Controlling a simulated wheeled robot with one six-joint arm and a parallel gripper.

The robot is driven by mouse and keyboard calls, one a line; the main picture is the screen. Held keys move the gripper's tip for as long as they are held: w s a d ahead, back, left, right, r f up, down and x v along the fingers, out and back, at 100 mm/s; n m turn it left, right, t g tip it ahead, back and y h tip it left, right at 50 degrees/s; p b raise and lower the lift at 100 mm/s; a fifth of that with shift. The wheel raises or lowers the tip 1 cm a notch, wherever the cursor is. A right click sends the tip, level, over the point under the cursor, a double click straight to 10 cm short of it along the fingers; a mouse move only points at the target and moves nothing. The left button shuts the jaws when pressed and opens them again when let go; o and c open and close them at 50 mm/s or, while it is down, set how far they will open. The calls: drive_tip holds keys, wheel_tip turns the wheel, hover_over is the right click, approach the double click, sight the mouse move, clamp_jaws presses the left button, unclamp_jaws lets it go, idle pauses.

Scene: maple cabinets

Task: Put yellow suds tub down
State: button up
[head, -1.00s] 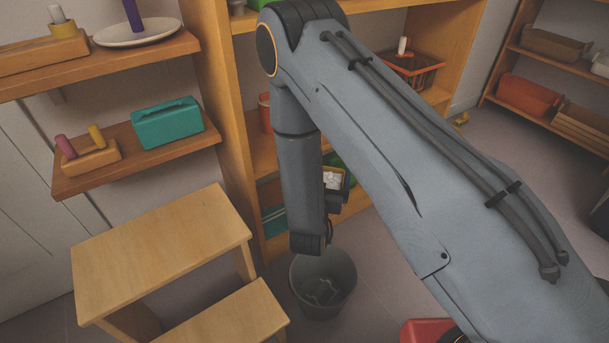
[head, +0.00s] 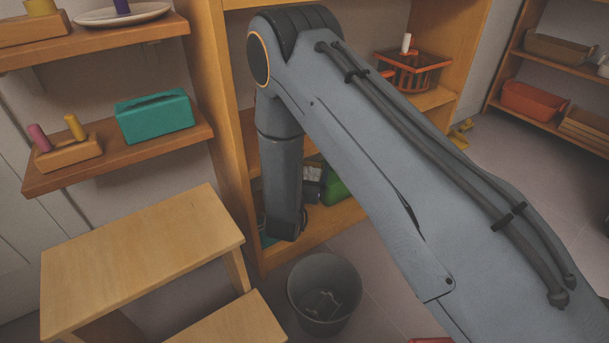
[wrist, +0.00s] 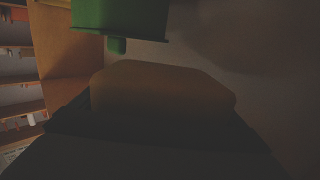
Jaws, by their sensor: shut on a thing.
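In the dark wrist view, a dull yellow-brown block shape, which I take to be the yellow suds tub (wrist: 163,90), fills the middle. My gripper (wrist: 160,128) is a dark shape right against it, shut on it; the fingertips are hard to make out. In the head view my forearm and wrist reach down in front of the lower shelves of the maple cabinet (head: 222,130), and the tub and the fingers are hidden there. A green container (wrist: 122,18) is just beyond the tub in the wrist view; a green thing (head: 333,187) also shows on the low shelf in the head view.
A grey bin (head: 325,270) stands on the floor below my wrist. A wooden step stool (head: 140,255) is at left. Wall shelves hold a teal box (head: 155,116) and a peg block (head: 66,152). An orange basket (head: 410,72) sits on a right-hand shelf.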

wheel_tip(320, 180, down, 2)
drive_tip(key=shift+w+f+b, duration=0.1)
drive_tip(key=shift+b, duration=0.35)
drive_tip(key=shift+w+a+f+b, duration=0.1)
drive_tip(key=shift+w+b, duration=0.05)
drive_tip(key=shift+b, duration=0.25)
drive_tip(key=o, duration=1.1)
drive_tip(key=shift+f, duration=0.1)
drive_tip(key=shift+r, duration=0.2)
drive_tip(key=p+v, duration=0.4)
drive_tip(key=v, duration=0.3)
drive_tip(key=shift+s, duration=0.35)
